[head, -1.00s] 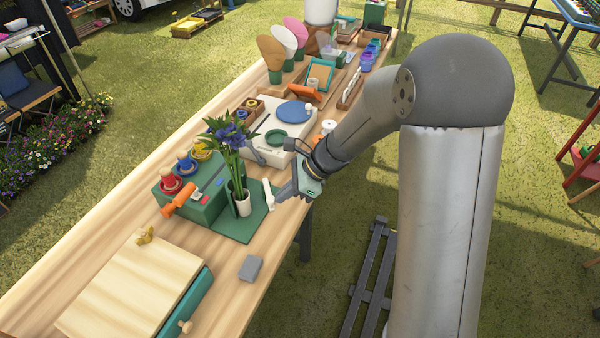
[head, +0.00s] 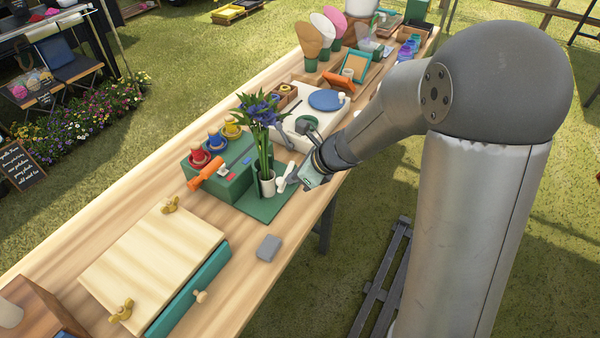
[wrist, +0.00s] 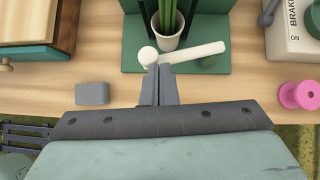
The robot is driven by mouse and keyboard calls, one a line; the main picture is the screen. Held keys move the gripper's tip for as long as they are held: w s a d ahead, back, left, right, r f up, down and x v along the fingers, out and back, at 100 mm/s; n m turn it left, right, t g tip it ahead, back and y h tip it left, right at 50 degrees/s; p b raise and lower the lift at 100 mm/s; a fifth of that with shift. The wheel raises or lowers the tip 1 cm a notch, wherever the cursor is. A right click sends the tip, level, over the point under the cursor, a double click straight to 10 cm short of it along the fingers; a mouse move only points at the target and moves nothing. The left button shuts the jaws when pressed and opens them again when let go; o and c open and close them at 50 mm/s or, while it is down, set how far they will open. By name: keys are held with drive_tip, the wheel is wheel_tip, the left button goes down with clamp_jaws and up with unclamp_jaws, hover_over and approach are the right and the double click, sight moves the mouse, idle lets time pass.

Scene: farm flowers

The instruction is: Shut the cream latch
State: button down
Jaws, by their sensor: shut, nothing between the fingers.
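The cream latch (wrist: 190,53) is a bar with a round knob at its left end in the wrist view. It lies across the front of the green stand (wrist: 133,60), just in front of the white flower pot (wrist: 170,40). In the head view the latch (head: 281,184) shows small beside the pot (head: 267,187). My gripper (wrist: 160,68) is shut and empty. Its fingertips are at the latch near the knob and cover a little of the bar. I cannot tell whether they touch. In the head view my gripper (head: 300,176) is right of the latch.
A grey block (wrist: 92,93) lies left of my fingers, and a pink spool (wrist: 299,95) is on the right. A wooden box with a teal drawer (head: 190,290) stands at the lower left. An orange handle (head: 207,170) sticks out of the green box (head: 215,188).

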drive_tip(key=shift+w, duration=0.2)
drive_tip(key=shift+d, duration=0.1)
drive_tip(key=d+f+v, duration=0.1)
drive_tip(key=v, duration=1.2)
drive_tip(key=shift+s+d+f+p, duration=0.3)
drive_tip(key=shift+s+d+p, duration=0.05)
drive_tip(key=shift+d+p, duration=0.05)
